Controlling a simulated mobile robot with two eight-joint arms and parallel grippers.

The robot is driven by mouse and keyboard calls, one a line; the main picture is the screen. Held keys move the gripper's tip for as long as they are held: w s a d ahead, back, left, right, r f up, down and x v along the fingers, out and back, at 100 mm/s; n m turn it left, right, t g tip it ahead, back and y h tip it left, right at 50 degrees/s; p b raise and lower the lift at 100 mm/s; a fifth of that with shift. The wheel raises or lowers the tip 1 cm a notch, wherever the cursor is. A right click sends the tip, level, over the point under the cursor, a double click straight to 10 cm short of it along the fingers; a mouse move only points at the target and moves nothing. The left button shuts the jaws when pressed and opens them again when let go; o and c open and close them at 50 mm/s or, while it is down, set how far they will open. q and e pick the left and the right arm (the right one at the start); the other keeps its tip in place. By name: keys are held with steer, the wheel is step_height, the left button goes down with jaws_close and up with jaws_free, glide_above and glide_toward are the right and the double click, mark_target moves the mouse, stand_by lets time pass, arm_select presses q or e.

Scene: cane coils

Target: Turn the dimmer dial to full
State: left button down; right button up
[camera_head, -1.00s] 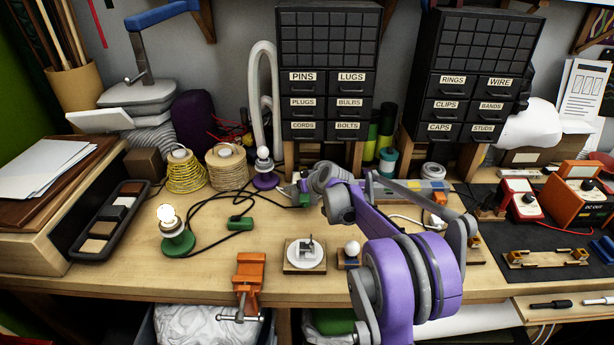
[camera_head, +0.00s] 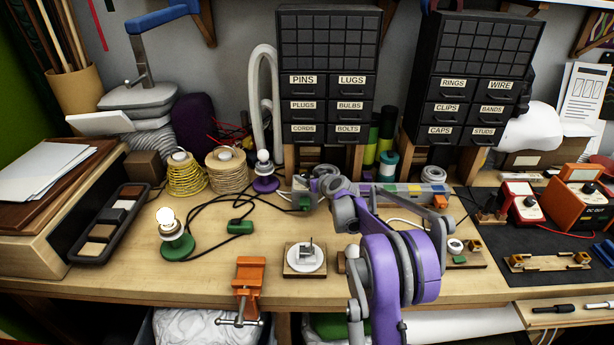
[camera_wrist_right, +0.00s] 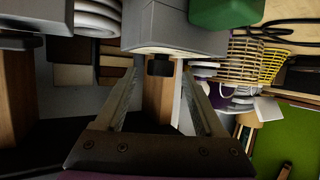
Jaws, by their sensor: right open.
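A round white plate with an upright grey piece (camera_head: 305,257) sits on a square wooden base near the bench's front edge in the head view. It may be the dimmer dial; no marking is readable. A small bulb glows on a green base (camera_head: 176,245) to its left. My left gripper is not in view.
An orange clamp (camera_head: 249,285) grips the bench's front edge. A green block on a black cord (camera_head: 240,227) lies left of the plate. A small board with a white round part (camera_head: 455,246) is right of my arm. Bare wood shows around the plate.

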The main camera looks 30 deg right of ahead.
steer(key=shift+w+f, duration=0.25)
steer(key=shift+w, duration=0.3)
jaws_close()
